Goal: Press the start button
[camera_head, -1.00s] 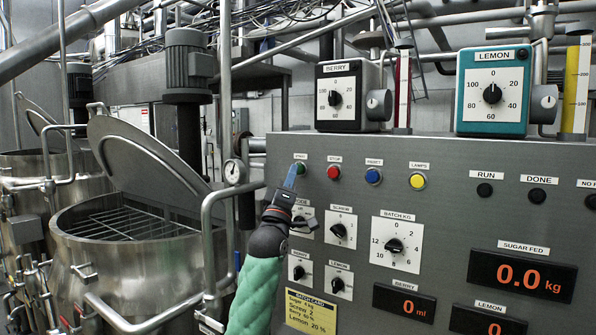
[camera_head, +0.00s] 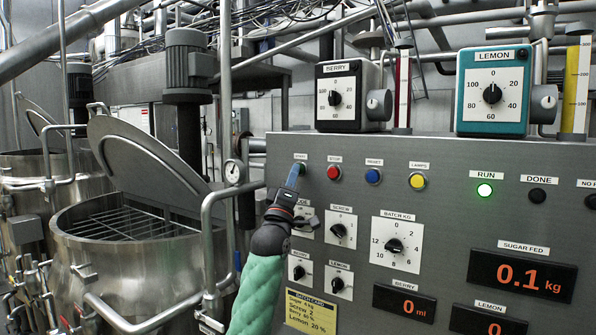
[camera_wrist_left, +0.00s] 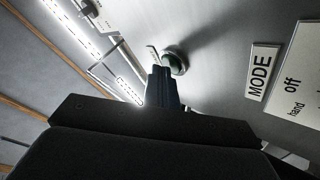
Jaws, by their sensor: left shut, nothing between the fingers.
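The green start button (camera_head: 302,167) sits at the upper left of the grey control panel (camera_head: 450,165), under a small label. My left gripper (camera_head: 293,178) is shut and empty, with its blue fingertips at the button and covering part of it. In the left wrist view the fingertips (camera_wrist_left: 160,75) overlap the edge of the green button (camera_wrist_left: 176,63); I cannot tell whether they touch it. The RUN lamp (camera_head: 484,190) glows green, and the sugar fed display (camera_head: 522,274) reads 0.1 kg. My right gripper is not in view.
Red (camera_head: 334,172), blue (camera_head: 373,176) and yellow (camera_head: 418,181) buttons are in a row to the right. A mode knob (camera_head: 312,224) is just below my gripper. An open steel mixer (camera_head: 120,270) with a raised lid and rails stands at left.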

